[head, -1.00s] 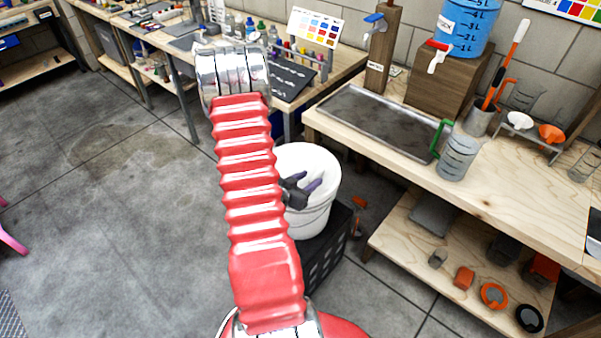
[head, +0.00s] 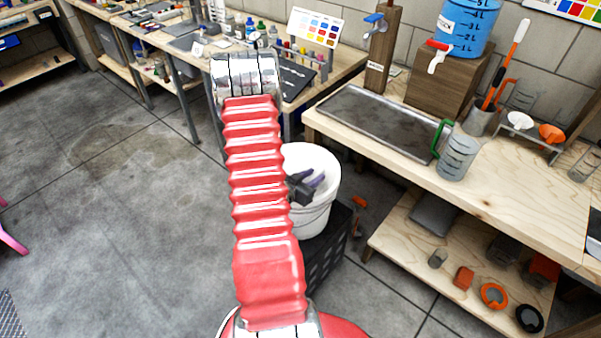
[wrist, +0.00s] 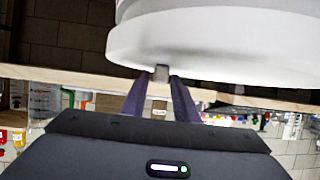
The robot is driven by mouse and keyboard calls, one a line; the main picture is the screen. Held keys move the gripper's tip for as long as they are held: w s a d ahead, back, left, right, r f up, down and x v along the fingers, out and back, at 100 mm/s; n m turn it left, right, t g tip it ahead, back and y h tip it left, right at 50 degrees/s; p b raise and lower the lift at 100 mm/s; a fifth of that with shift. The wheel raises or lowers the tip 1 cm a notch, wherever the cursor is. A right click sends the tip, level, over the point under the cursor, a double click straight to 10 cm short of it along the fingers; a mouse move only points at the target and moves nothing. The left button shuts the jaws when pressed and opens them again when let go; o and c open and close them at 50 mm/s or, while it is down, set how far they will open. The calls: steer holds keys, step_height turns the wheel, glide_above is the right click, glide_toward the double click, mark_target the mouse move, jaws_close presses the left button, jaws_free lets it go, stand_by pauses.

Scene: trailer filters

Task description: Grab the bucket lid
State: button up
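The white bucket (head: 316,219) stands on a black crate in the head view, partly hidden behind my red arm. Its pale round lid (head: 308,157) is at the top, partly covered by the arm and gripper. My gripper (head: 316,179), with dark purple fingers, is at the bucket's top. In the wrist view, which looks upside down, the wide white lid rim (wrist: 220,48) fills the top. The finger tips (wrist: 161,80) stand apart there, one on each side of a small grey tab (wrist: 161,72) at the rim. I cannot tell whether they touch it.
The black crate (head: 325,262) stands on the floor. A wooden bench (head: 500,200) with a metal tray (head: 375,120) and a measuring jug (head: 457,157) is close on the right. Another bench (head: 345,62) is behind. The floor at left is clear.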

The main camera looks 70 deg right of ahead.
jaws_close()
steer(key=shift+r, duration=0.1)
stand_by(0.3)
step_height(320, 180, up, 10)
stand_by(0.8)
stand_by(0.5)
